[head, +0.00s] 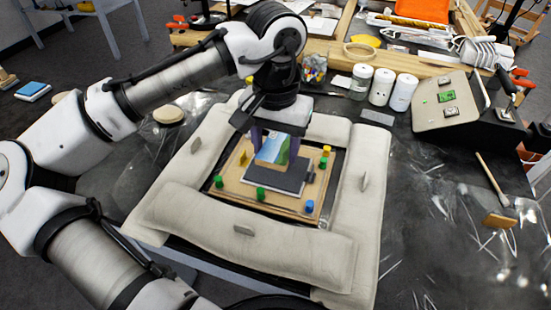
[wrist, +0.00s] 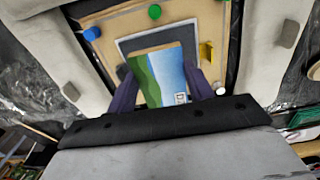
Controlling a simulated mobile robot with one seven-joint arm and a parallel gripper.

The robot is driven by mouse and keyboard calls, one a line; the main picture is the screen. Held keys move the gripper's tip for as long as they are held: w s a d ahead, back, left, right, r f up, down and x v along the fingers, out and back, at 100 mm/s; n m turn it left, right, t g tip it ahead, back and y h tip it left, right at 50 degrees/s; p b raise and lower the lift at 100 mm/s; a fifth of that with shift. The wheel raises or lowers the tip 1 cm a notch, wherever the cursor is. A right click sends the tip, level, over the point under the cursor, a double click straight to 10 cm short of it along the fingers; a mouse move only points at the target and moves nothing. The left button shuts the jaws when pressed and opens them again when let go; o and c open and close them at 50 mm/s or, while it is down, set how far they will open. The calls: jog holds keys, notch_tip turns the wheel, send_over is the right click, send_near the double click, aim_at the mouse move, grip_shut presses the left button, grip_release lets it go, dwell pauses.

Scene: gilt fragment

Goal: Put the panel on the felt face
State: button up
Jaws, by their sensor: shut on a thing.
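My gripper (head: 276,148) is shut on a small painted panel (head: 273,151), with one purple finger at each side of it. The panel shows green land, blue sky and a tan edge. In the wrist view the panel (wrist: 163,76) sits between the fingers (wrist: 160,86), with a small white patch in one corner. The dark grey felt face (head: 282,181) lies on a tan board, under and in front of the panel. In the wrist view the felt (wrist: 160,37) shows beyond the panel's tan edge. I cannot tell whether the panel touches the felt.
Blue, green and yellow pegs stand around the felt on the tan board (head: 238,188). Padded beige cushions (head: 250,236) frame the board. White jars (head: 382,86), a tilted stand (head: 446,103) and a brush (head: 497,190) are to the right.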

aim_at(275, 152)
jog(key=shift+f, duration=2.05)
jog(key=shift+f, duration=0.15)
jog(key=o, duration=1)
notch_tip(275, 152, up, 12)
jog(key=shift+r, duration=0.2)
